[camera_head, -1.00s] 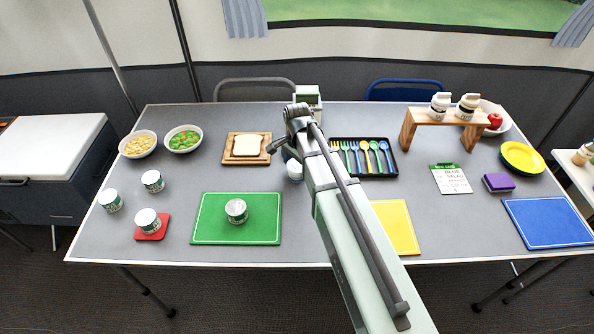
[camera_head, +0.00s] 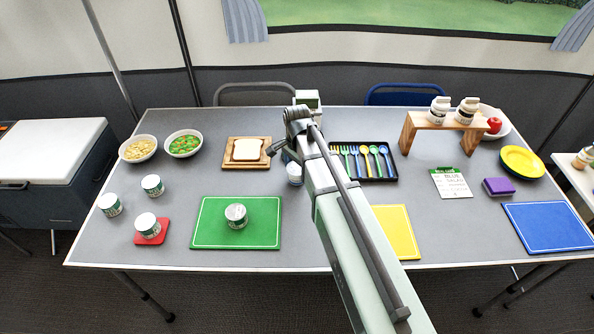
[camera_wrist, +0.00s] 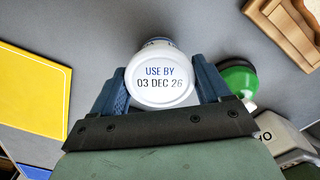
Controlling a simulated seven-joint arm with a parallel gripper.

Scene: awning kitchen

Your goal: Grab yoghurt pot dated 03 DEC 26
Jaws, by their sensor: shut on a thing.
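In the wrist view my gripper (camera_wrist: 161,82) has its two blue fingers on either side of a white yoghurt pot (camera_wrist: 160,92) and is shut on it. The pot's white end faces the camera and reads "USE BY 03 DEC 26". In the head view this pot (camera_head: 294,173) shows beside my arm, partly hidden by it; I cannot tell if it touches the table. Other similar pots stand at the left: one on the green board (camera_head: 236,216), one on the red mat (camera_head: 148,225), and two on bare table (camera_head: 152,185) (camera_head: 109,204).
A wooden board with bread (camera_head: 246,152) lies left of my gripper. A cutlery tray (camera_head: 372,163) and yellow board (camera_head: 397,230) lie to the right. A pale green device (camera_head: 307,99) stands behind. A wooden stand (camera_head: 445,128) is further right. Table between bread and green board is clear.

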